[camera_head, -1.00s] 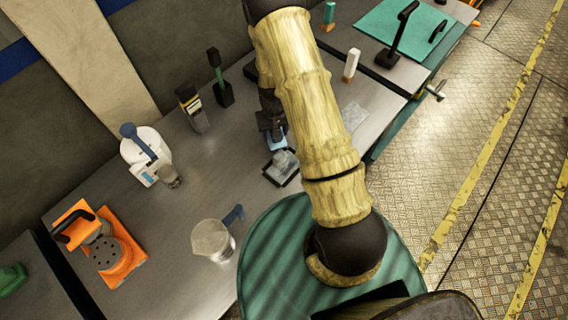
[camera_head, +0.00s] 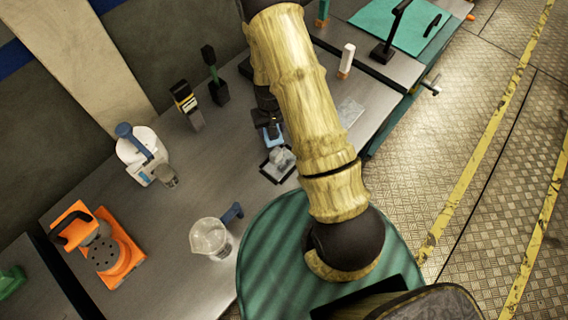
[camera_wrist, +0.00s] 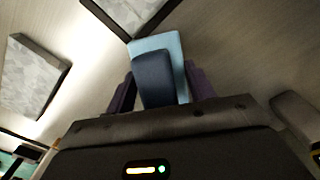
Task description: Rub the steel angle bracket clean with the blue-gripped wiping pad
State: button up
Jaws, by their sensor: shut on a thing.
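My gripper (camera_wrist: 160,88) is shut on the wiping pad's dark blue grip (camera_wrist: 153,78). The light blue wiping pad (camera_wrist: 160,44) shows behind the grip in the wrist view, and part of it (camera_head: 271,136) shows below the gripper in the head view. A mottled grey piece (camera_head: 282,158), which looks like the steel angle bracket, sits in a black-rimmed tray (camera_head: 266,173) just below the pad in the head view. At the top of the wrist view the pad's edge is close to the tray's corner; I cannot tell whether they touch.
A grey flat plate (camera_head: 350,112) lies right of my arm. The bench's middle left is clear.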

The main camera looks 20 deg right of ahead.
notch_tip(320, 180, up, 6)
jog(key=shift+r+p, duration=0.1)
jog(key=shift+p, duration=1.05)
notch_tip(320, 180, down, 6)
jog(key=shift+f+b, duration=0.15)
jog(key=shift+b, duration=1.05)
jog(key=shift+w+a, duration=0.1)
